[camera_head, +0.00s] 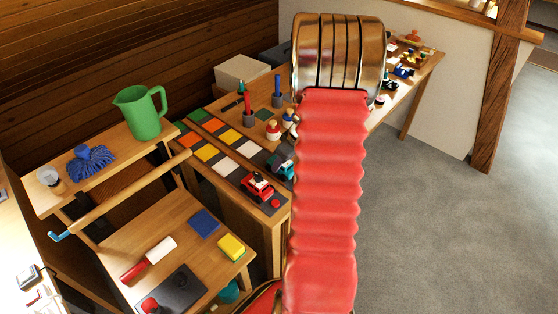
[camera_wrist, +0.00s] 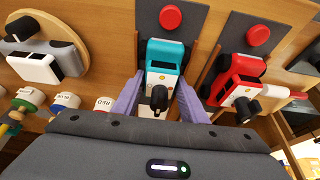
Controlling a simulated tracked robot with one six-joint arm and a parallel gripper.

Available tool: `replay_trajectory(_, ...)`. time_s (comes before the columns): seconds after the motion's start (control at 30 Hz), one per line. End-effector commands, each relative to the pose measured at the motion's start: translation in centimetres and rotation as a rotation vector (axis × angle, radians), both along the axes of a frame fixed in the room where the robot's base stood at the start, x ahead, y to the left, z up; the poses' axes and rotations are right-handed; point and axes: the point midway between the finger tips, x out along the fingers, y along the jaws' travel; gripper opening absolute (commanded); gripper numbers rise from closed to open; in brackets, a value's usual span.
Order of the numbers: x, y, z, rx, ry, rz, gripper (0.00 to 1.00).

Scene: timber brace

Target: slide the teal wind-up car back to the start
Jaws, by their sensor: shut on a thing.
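The teal wind-up car (camera_wrist: 165,56) stands in a lane with a dark grey end pad and a red button (camera_wrist: 170,17). It has a white rear part and a black wind-up knob (camera_wrist: 159,97). My gripper (camera_wrist: 160,84) has its two purple fingers on either side of the car, shut on it. In the head view the teal car (camera_head: 281,164) is partly hidden by my red arm, which also hides my gripper.
A red car (camera_wrist: 237,77) stands close by in the neighbouring lane, right of the teal car in the wrist view. A board of coloured squares (camera_head: 208,153) lies beside the cars.

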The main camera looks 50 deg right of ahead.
Motion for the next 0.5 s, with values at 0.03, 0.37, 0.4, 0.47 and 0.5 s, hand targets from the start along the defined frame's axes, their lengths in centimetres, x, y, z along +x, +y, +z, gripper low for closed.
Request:
replay_trajectory(0.03,-0.39,-0.08,-0.08,0.000,0.004,-0.001,0.00)
replay_trajectory(0.37,-0.28,-0.05,-0.08,0.000,0.003,-0.001,0.58)
replay_trajectory(0.4,-0.26,-0.05,-0.09,0.000,0.003,-0.001,0.58)
replay_trajectory(0.47,-0.24,-0.04,-0.08,0.000,0.003,-0.001,0.58)
replay_trajectory(0.5,-0.22,-0.04,-0.08,0.000,0.003,-0.001,0.58)
